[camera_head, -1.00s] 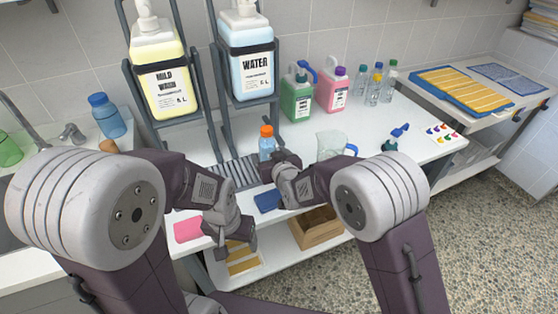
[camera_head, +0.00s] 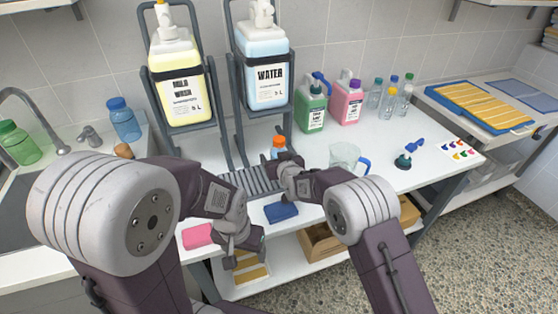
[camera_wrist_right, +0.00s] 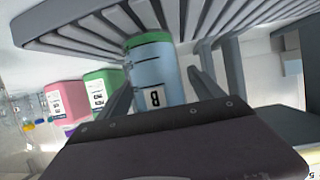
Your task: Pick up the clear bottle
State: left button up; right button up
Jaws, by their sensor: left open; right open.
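A see-through bluish bottle with an orange cap (camera_head: 278,150) stands on the grey slatted rack in front of the water jug. In the right wrist view the bottle (camera_wrist_right: 157,72) shows a "B" label and a green band, and lies between the two fingers. My right gripper (camera_head: 287,163) is open around it; I cannot tell whether the fingers touch it. My left gripper (camera_head: 243,248) is open and empty near the table's front edge, by a pink sponge (camera_head: 198,236). Several clear bottles with coloured caps (camera_head: 390,101) stand at the back right.
The mild wash jug (camera_head: 180,85) and water jug (camera_head: 266,80) sit in tilted stands behind the rack. Green (camera_head: 310,107) and pink (camera_head: 346,104) canisters stand at the back. A clear jug (camera_head: 343,157) stands right of the bottle. A blue sponge (camera_head: 281,212) lies in front.

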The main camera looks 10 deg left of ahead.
grip_shut()
